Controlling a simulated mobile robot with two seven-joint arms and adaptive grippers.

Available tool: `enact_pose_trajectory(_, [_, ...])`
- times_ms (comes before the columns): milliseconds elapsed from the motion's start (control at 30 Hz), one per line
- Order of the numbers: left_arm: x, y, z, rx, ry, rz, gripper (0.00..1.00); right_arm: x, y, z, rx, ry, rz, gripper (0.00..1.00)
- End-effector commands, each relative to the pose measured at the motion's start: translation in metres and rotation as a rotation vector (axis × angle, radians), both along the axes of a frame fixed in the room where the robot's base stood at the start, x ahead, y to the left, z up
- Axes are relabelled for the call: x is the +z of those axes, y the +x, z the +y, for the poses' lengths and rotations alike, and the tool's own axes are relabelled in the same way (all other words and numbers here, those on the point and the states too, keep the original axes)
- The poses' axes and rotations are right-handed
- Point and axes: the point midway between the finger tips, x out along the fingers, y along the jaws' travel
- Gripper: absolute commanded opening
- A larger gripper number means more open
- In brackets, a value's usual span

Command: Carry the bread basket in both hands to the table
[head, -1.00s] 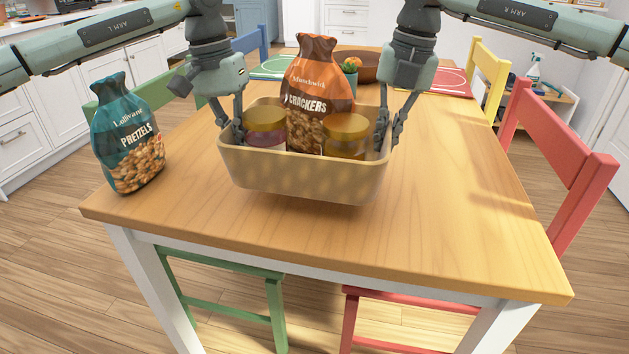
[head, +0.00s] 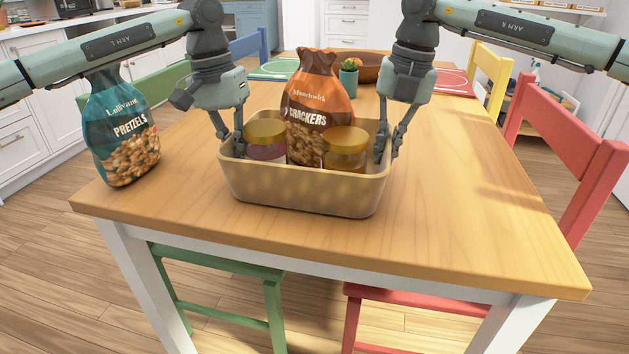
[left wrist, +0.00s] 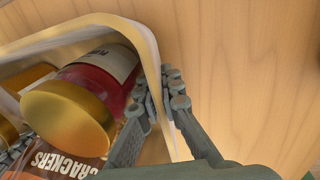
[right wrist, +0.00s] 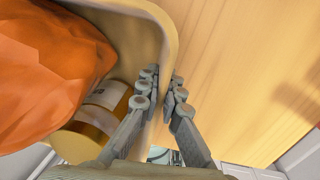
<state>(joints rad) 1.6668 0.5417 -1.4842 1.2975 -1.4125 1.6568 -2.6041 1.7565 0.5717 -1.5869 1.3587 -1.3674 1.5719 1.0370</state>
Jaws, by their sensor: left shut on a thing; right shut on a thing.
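The tan bread basket (head: 305,194) is at the wooden table (head: 470,225), near its front edge; I cannot tell whether its base touches the top. It holds an orange crackers bag (head: 318,105) and two gold-lidded jars, one on the left (head: 265,132) and one on the right (head: 345,142). My left gripper (head: 232,138) is shut on the basket's left wall, one finger inside and one outside, as the left wrist view shows (left wrist: 160,105). My right gripper (head: 388,150) is shut on the right wall the same way, also in the right wrist view (right wrist: 163,95).
A teal pretzels bag (head: 122,135) stands on the table's left edge. A brown bowl (head: 360,66), a small potted plant (head: 348,78) and placemats are farther back. Red (head: 560,130), green (head: 155,90), yellow and blue chairs surround the table. The table's right side is clear.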

Motion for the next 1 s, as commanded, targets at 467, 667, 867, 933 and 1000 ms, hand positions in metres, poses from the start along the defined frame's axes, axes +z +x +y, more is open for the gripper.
enact_pose_trajectory(467, [-0.003, 0.000, 0.000, 0.000, 0.000, 0.000, 0.26, -0.003, 0.000, 0.000, 0.000, 0.000, 0.000, 0.26])
enact_pose_trajectory(667, [0.011, 0.001, 0.001, -0.001, -0.001, -0.002, 0.26, -0.003, 0.000, 0.000, 0.000, 0.000, 0.000, 0.26])
enact_pose_trajectory(867, [0.051, 0.002, 0.006, -0.001, -0.002, -0.003, 0.26, -0.003, 0.000, 0.000, 0.000, 0.000, 0.000, 0.26])
enact_pose_trajectory(933, [0.066, 0.003, 0.008, 0.000, -0.002, -0.003, 0.26, -0.003, 0.000, 0.000, 0.000, 0.000, 0.000, 0.26])
enact_pose_trajectory(1000, [0.080, 0.003, 0.010, 0.001, -0.001, -0.002, 0.26, -0.003, 0.000, 0.000, 0.000, 0.000, 0.000, 0.26])
